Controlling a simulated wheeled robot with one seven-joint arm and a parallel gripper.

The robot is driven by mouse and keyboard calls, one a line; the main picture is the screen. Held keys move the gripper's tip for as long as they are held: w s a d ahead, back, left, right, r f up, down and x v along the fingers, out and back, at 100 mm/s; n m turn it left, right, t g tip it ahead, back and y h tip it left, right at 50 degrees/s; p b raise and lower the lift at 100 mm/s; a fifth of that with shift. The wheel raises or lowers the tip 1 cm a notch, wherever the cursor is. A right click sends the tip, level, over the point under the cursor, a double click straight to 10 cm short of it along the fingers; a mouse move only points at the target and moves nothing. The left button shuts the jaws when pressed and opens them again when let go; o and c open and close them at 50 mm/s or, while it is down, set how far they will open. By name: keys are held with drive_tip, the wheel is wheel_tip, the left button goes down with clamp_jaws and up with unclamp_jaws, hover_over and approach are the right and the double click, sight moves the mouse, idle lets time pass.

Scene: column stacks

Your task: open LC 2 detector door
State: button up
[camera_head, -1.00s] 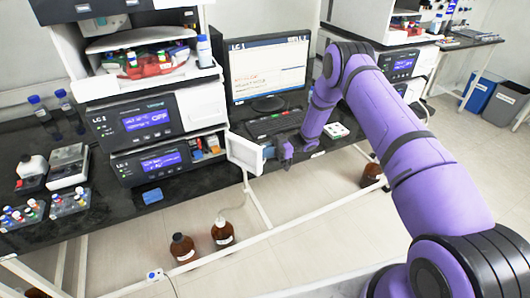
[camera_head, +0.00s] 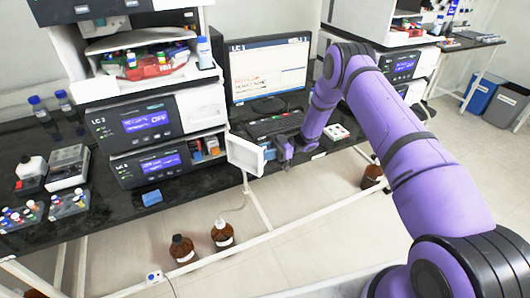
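The left column stack has a lower module (camera_head: 148,163) with a dark front and a lit blue display. Its white door (camera_head: 246,154) stands swung open to the right, showing a compartment (camera_head: 205,148) with coloured parts inside. My gripper (camera_head: 283,150) is just right of the door's outer edge, by a light blue part at that edge. I cannot tell whether it touches the door or whether its fingers are open or shut.
A monitor (camera_head: 268,70) and keyboard (camera_head: 274,124) stand behind my gripper on the black bench. A blue block (camera_head: 152,197) lies near the front edge. Vial racks (camera_head: 69,203) are at the left. Brown bottles (camera_head: 222,234) stand on the floor below. The floor in front is largely clear.

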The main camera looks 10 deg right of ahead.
drive_tip(key=w+d, duration=0.1)
drive_tip(key=d, duration=0.9)
drive_tip(key=shift+w+d, duration=0.35)
